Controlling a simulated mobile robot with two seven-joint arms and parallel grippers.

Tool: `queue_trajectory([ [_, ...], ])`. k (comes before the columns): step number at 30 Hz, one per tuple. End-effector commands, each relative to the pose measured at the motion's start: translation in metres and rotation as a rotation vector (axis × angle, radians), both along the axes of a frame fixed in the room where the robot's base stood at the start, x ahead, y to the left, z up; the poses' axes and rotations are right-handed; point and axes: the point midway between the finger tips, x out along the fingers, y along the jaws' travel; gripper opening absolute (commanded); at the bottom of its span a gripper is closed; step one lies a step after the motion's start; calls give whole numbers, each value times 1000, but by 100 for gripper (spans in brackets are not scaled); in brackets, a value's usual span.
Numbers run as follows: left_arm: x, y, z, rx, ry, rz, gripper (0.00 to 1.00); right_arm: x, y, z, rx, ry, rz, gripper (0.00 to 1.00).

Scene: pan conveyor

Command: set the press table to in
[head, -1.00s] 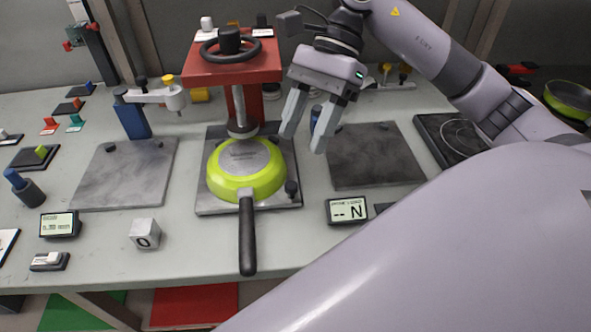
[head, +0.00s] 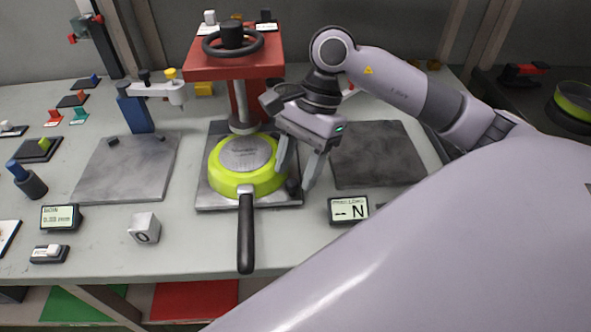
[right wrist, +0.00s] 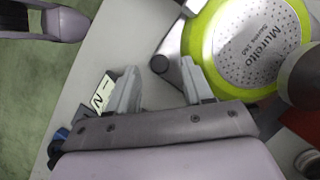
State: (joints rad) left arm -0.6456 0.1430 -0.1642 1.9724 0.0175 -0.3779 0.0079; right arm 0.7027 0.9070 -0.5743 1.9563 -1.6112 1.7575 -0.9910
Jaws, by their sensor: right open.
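The press table (head: 208,200) is a grey square plate under the red press (head: 215,70). A lime-green pan (head: 218,180) lies upside down on it, its black handle pointing to the front. A dark knob (head: 293,188) stands at the plate's front right corner. It also shows in the right wrist view (right wrist: 159,64). My right gripper (head: 294,177) is open, its fingertips about the knob, one on either side as seen. I cannot tell whether they touch it. The pan's flat base (right wrist: 250,45) is close beside the right gripper. My left gripper is not in view.
A force display (head: 348,209) reading "-- N" stands right of the press table. A dark slab (head: 378,155) lies behind it, and a lighter slab (head: 125,170) lies to the left. A white cube (head: 144,228) stands front left.

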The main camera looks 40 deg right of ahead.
Motion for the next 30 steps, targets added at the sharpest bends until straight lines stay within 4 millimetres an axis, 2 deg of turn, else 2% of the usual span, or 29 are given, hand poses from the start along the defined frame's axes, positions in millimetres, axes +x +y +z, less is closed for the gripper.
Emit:
queue_trajectory([
  [5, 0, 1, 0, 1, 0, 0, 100, -2, 6, -13, 1, 2, 2, 51],
  [14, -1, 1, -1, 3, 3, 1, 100, -2, 6, -14, 1, 0, 1, 51],
  [18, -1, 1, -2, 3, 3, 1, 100, -2, 6, -14, 1, 0, 1, 5],
  [19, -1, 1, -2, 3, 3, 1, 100, -2, 6, -14, 1, 0, 1, 0],
  [25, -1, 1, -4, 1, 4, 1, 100, 2, 4, -15, 0, -1, -1, 0],
  [30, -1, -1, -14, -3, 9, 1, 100, 20, -6, -17, -1, -4, -4, 0],
])
